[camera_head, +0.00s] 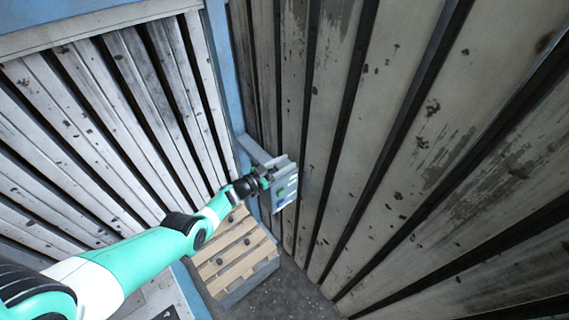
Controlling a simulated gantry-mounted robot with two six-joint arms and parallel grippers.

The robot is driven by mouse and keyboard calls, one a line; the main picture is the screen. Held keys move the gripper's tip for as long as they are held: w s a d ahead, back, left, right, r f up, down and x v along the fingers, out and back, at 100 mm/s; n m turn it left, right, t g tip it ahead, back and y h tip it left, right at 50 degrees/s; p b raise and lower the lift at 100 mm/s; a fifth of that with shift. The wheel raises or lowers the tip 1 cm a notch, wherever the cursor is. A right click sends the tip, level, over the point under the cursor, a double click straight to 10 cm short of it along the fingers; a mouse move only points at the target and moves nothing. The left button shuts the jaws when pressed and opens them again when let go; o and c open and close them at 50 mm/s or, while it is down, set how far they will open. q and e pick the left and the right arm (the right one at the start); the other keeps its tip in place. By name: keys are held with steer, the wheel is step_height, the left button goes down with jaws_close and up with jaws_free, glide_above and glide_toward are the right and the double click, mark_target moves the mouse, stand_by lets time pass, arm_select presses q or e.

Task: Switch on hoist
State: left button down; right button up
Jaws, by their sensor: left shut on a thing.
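A grey control box (285,188) with blue and green marks on its face is mounted near the corner, beside the blue post. It appears to be the hoist's switch box, but its labels are too small to read. My left gripper (266,181) is at the left edge of the box, at the end of the green and white arm. It is shut on a small part there, which the fingers and wrist hide. My right gripper is not in view.
A wooden pallet (238,252) lies on the dark floor (284,295) below the box. Worn slatted walls (400,150) close in on the right and left (110,110). A blue post (221,70) stands at the corner. A patch of floor right of the pallet is clear.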

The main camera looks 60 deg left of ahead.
arm_select(q)
steer(key=shift+r, duration=0.1)
steer(key=shift+c, duration=1.8)
jaws_free()
steer(key=shift+s+p, duration=0.25)
steer(key=shift+p, duration=0.05)
steer(key=s+p, duration=0.2)
steer(key=s, duration=0.1)
steer(key=s+p, duration=0.1)
steer(key=s, duration=0.1)
steer(key=shift+d+r+p, duration=0.25)
steer(key=shift+d+p, duration=0.05)
steer(key=shift+d, duration=0.1)
steer(key=s+d+p, duration=0.1)
steer(key=s, duration=0.5)
steer(key=shift+f+p, duration=0.3)
steer(key=shift+p, duration=0.1)
